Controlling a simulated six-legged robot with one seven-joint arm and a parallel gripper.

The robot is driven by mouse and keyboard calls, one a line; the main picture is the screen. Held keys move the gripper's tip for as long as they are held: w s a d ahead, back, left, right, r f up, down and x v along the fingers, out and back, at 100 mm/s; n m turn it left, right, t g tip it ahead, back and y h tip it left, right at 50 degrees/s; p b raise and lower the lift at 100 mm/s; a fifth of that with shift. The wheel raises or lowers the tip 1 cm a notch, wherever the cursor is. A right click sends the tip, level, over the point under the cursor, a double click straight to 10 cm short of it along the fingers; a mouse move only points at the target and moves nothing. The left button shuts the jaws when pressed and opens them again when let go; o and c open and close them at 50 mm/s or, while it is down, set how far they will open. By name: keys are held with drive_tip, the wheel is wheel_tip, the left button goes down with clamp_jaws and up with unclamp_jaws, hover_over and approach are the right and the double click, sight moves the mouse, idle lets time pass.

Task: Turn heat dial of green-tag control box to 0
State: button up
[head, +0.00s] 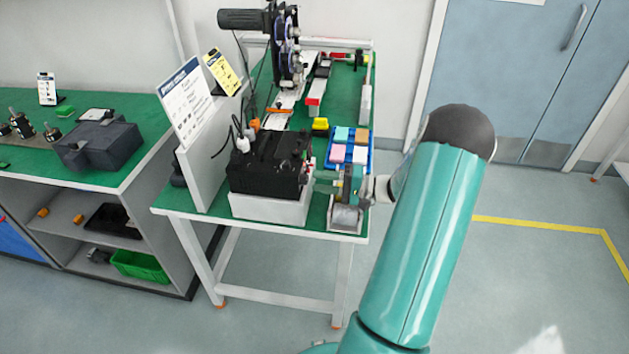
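A black control box (268,168) sits on a white base (268,207) at the front of the green-topped table. Small dark knobs show along its upper right side; I cannot tell which is the heat dial, nor read its setting. I cannot make out a green tag on the box. My gripper (328,182) is just right of the box, at its right side, partly hidden by my own wrist and small in view. I cannot tell if it touches a knob or whether its fingers are open or shut.
A blue tray (369,157) with coloured blocks lies behind my wrist. A grey roll (346,216) stands at the table's front right corner. A white sign board (187,103) rises left of the box. Tall machinery (285,48) stands behind. The floor at right is clear.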

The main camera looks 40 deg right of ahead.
drive_tip(key=v, duration=1.1)
drive_tip(key=shift+s, duration=0.1)
drive_tip(key=w+a+r+n+g, duration=0.2)
drive_tip(key=a+r+g, duration=0.15)
drive_tip(key=a, duration=0.35)
drive_tip(key=w+a+r+n+g+h, duration=0.15)
drive_tip(key=a+g, duration=0.25)
drive_tip(key=a, duration=0.4)
drive_tip(key=w+a+r+n+g, duration=0.1)
drive_tip(key=w+a+r+g, duration=0.2)
drive_tip(key=a, duration=0.4)
drive_tip(key=s+a+r+n+h, duration=0.2)
drive_tip(key=s+a+r+h, duration=0.1)
drive_tip(key=a, duration=0.3)
drive_tip(key=s+a+r+n+t+h, duration=0.1)
drive_tip(key=s+a+r+h, duration=0.2)
drive_tip(key=s+a, duration=0.2)
drive_tip(key=s+a+r+n+t+h, duration=0.1)
drive_tip(key=s+a+r+n+h, duration=0.1)
drive_tip(key=a, duration=0.4)
drive_tip(key=shift+s+a+r+n+h, duration=0.4)
drive_tip(key=shift+s+r+h, duration=0.35)
drive_tip(key=shift+s+r, duration=0.3)
